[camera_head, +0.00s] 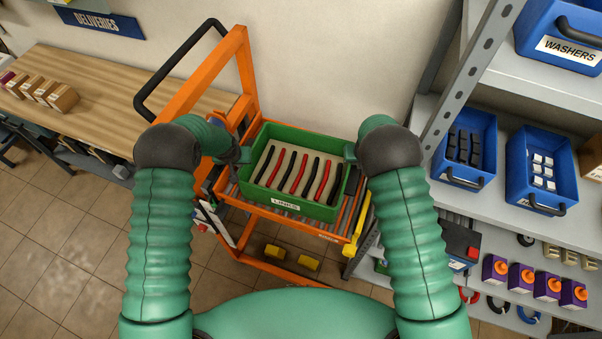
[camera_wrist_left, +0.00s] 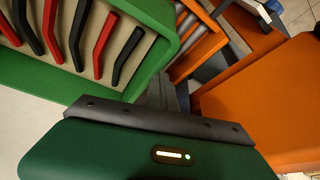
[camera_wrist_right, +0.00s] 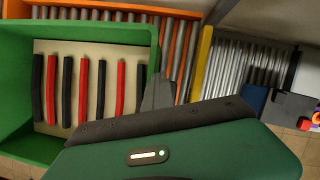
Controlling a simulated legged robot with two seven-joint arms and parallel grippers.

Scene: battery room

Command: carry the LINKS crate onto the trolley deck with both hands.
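The LINKS crate (camera_head: 309,209) is a green open box with a pale floor and several red and black links inside. It sits level over the roller deck (camera_head: 337,232) of the orange trolley; I cannot tell if its base touches the rollers. My left gripper (camera_head: 242,155) is at the crate's left wall and my right gripper (camera_head: 350,153) at its right wall. In the wrist views, the left fingers (camera_wrist_left: 168,93) and right fingers (camera_wrist_right: 159,92) are close together beside the crate's side walls (camera_wrist_left: 150,75). Whether they are closed on the wall is hidden.
The trolley's orange upright frame and black handle (camera_head: 150,95) rise at the left. A yellow piece (camera_head: 357,224) stands at the deck's right end. Grey shelving with blue bins (camera_head: 466,150) is on the right. A wooden table (camera_head: 95,90) with small boxes is at the left.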

